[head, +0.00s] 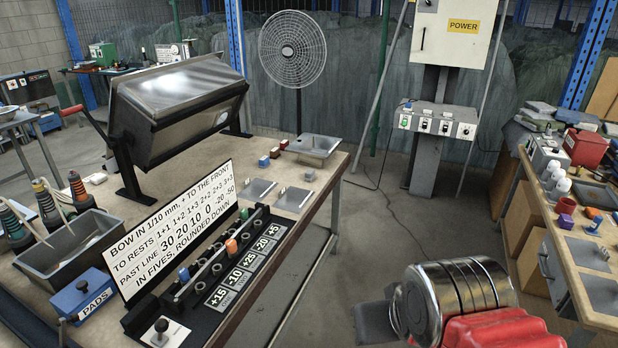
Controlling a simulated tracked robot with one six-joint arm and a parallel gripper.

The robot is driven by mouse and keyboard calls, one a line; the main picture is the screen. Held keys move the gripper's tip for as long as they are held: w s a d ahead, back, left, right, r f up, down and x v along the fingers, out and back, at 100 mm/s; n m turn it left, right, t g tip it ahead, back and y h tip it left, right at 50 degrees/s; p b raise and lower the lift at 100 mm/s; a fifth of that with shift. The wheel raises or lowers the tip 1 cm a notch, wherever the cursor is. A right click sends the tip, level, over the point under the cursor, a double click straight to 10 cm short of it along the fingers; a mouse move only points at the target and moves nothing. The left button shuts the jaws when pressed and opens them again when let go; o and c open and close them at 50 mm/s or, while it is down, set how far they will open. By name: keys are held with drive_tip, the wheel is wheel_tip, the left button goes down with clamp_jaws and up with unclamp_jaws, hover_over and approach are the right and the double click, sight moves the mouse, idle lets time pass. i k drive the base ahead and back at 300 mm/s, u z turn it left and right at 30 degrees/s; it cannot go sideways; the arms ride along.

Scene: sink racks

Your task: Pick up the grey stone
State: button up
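I cannot pick out the grey stone with certainty. A small pale grey piece (310,175) sits near the bench's right edge, below the metal basin (318,147); it is too small to tell whether it is a stone or a knob. Small blue (263,161), red (275,153) and dark red blocks (284,144) stand left of the basin. My arm's metal and red parts fill the lower right, beside the bench. My gripper's fingertips do not show.
The wooden bench (338,178) carries a lettered board (180,230), a black rack (225,262) with coloured pegs, and a grey bin (70,250). Flat grey plates (257,188) lie near its right edge. Open floor (400,225) separates it from a cluttered right bench (590,315).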

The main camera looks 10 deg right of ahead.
sight(310, 174)
drive_tip(key=z, duration=0.05)
drive_tip(key=k, duration=0.5)
drive_tip(key=z, duration=0.9)
drive_tip(key=i, duration=1.85)
